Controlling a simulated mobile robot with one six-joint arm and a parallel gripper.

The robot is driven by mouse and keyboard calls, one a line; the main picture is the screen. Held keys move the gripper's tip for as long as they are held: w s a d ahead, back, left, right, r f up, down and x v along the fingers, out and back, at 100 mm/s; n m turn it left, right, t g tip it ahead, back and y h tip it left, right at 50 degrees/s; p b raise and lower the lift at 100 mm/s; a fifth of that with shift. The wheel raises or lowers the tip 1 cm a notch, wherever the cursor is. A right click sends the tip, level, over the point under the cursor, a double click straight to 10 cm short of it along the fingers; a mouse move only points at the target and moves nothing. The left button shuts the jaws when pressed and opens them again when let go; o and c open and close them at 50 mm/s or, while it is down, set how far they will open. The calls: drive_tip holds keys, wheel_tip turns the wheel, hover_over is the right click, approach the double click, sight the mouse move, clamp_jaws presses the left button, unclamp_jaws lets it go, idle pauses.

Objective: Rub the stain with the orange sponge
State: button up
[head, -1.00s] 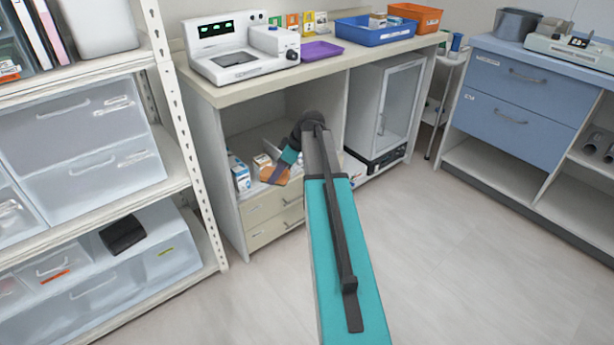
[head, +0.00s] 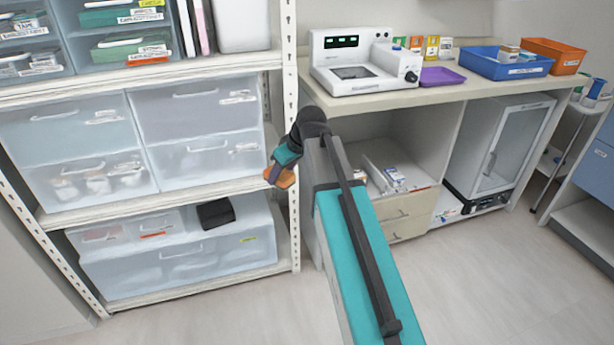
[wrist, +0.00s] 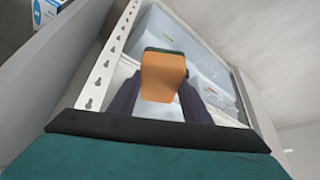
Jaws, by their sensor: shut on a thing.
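The orange sponge (wrist: 163,76) is between the two dark fingers of my gripper (wrist: 158,100) in the wrist view, with a dark green layer along its far edge. In the head view the sponge (head: 281,178) shows as a small orange piece at the end of my gripper (head: 279,168), in front of the shelf's right upright. My gripper is shut on it and holds it in the air. I see no stain in either view.
A white shelf rack (head: 289,130) with clear drawers stands at left. A counter (head: 400,98) at right bears a white device (head: 365,68), a purple tray (head: 442,76), a blue bin (head: 505,64) and an orange bin (head: 553,56). Open floor (head: 480,280) lies at front right.

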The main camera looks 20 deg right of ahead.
drive_tip(key=shift+s+a+r+m+h, duration=0.2)
drive_tip(key=shift+a+r+m, duration=0.2)
drive_tip(key=shift+a, duration=0.2)
drive_tip(key=shift+s+a+r+m+h, duration=0.25)
drive_tip(key=shift+a+m, duration=0.15)
drive_tip(key=shift+a, duration=0.2)
drive_tip(key=shift+a+r+m, duration=0.15)
drive_tip(key=shift+r+m, duration=0.05)
drive_tip(key=shift+m, duration=0.2)
drive_tip(key=shift+s+r+m+t+h+p, duration=0.2)
drive_tip(key=shift+r+m+t+h+p, duration=0.3)
drive_tip(key=shift+m, duration=0.5)
drive_tip(key=shift+s+d+r+m+h+p, duration=0.15)
drive_tip(key=shift+d+r+m+h+p, duration=0.3)
drive_tip(key=shift+p, duration=0.55)
drive_tip(key=p, duration=0.1)
drive_tip(key=r+p, duration=0.1)
drive_tip(key=p, duration=0.1)
drive_tip(key=shift+s+m, duration=0.2)
drive_tip(key=shift+m, duration=0.15)
drive_tip(key=p+v, duration=0.4)
drive_tip(key=p, duration=0.8)
drive_tip(key=shift+s+p, duration=0.3)
drive_tip(key=shift+a, duration=0.15)
